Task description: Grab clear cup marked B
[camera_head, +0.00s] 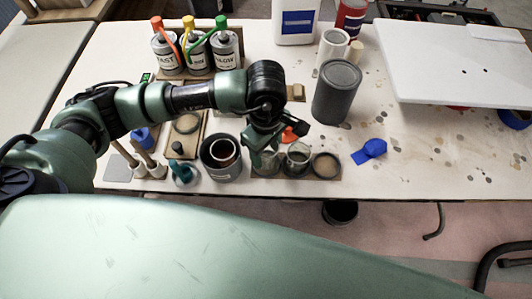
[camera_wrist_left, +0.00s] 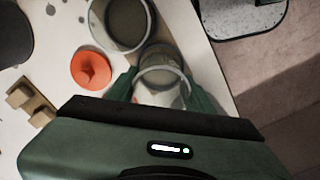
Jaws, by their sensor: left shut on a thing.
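My left gripper (camera_head: 264,160) reaches down over the near edge of the table. In the left wrist view its two fingers (camera_wrist_left: 163,95) are shut on a clear cup (camera_wrist_left: 160,77), one on each side of its rim. In the head view the gripper mostly hides this cup. Another clear cup (camera_head: 298,156) stands just to the right on a brown board. No letter can be read on either cup, so I cannot tell which is marked B. My right gripper is not in view.
A grey can (camera_head: 222,158) stands left of the gripper. A round dark-rimmed piece (camera_head: 326,165) lies right of the cups. An orange-red object (camera_wrist_left: 91,68) lies behind them. A tall dark grey can (camera_head: 337,92) stands farther back.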

